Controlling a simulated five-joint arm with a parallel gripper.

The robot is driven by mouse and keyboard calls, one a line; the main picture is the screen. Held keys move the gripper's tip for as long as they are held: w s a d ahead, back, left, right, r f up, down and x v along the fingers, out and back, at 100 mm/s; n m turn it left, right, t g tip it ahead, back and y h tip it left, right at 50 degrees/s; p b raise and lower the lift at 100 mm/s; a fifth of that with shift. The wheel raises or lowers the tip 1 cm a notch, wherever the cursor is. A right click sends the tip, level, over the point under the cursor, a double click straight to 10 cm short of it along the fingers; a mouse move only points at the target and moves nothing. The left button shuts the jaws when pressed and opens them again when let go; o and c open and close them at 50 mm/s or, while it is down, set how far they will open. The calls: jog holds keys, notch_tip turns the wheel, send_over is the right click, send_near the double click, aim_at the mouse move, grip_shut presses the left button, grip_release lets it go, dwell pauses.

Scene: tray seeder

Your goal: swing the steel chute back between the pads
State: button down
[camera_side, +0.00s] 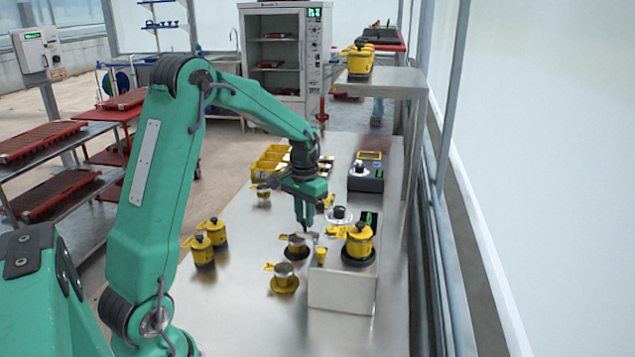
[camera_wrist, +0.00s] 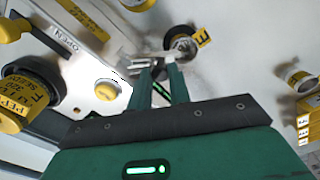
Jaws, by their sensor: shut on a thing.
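My gripper (camera_side: 306,226) reaches down beside the left edge of the steel seeder box (camera_side: 342,292). In the wrist view my gripper (camera_wrist: 159,72) has its fingers close together on a small shiny piece that looks like the steel chute (camera_wrist: 136,66). The chute sticks out to the left of the fingertips, toward the box. Its far end and exact tilt are hard to make out. A cup in a black ring with a yellow tag (camera_wrist: 182,42) lies just beyond the fingertips; it also shows in the side view (camera_side: 296,252). I cannot pick out separate pads.
A yellow hopper (camera_side: 360,242) and a yellow button (camera_side: 321,255) are on the box. A cup on a yellow base (camera_side: 284,280) stands in front. Two yellow canisters (camera_side: 204,250) stand left. Yellow bins (camera_side: 270,162) are behind. The front of the steel bench is clear.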

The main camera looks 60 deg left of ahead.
jog(key=shift+s+n, duration=0.15)
jog(key=shift+n, duration=0.25)
jog(key=shift+s+d+n, duration=0.25)
jog(key=shift+s+n, duration=0.2)
jog(key=shift+n, duration=0.8)
jog(key=shift+s+d+n, duration=0.2)
jog(key=shift+s+n, duration=0.3)
jog(key=shift+n, duration=0.8)
jog(key=shift+s+d+n, duration=0.25)
jog(key=shift+s+n, duration=0.2)
jog(key=shift+n, duration=0.8)
jog(key=c, duration=1.3)
grip_release()
jog(key=shift+r, duration=0.1)
notch_tip(320, 180, up, 8)
